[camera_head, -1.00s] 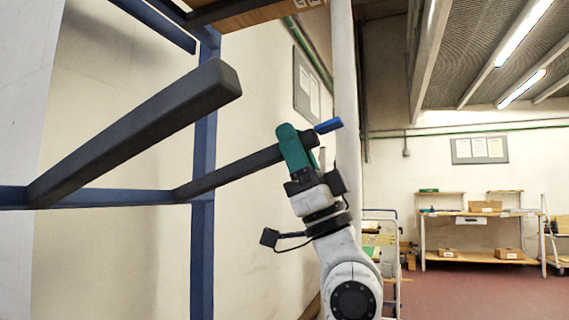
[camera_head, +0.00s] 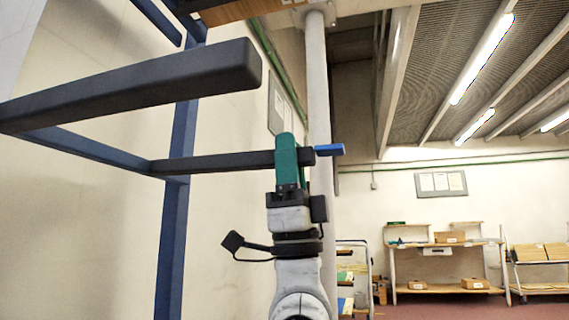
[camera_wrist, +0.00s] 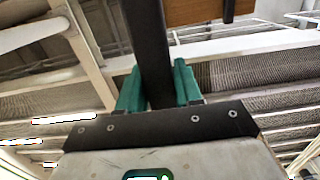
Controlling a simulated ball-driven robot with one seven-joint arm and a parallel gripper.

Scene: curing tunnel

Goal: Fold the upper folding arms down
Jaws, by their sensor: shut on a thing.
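Two dark grey folding arms stick out from a blue frame in the head view. The near arm (camera_head: 140,90) is large at the left and nothing holds it. My gripper (camera_head: 287,148), with green fingers, is shut on the far arm close to this tip. In the wrist view the dark bar of the far arm (camera_wrist: 147,45) runs between the two fingers of my gripper (camera_wrist: 156,85). The fingers hide part of the bar.
A blue upright (camera_head: 176,215) of the frame stands left of my gripper. A wooden board (camera_head: 250,10) lies overhead. A pale column (camera_head: 318,90) rises behind the blue tip. Shelves with boxes (camera_head: 435,260) stand far right, with open floor before them.

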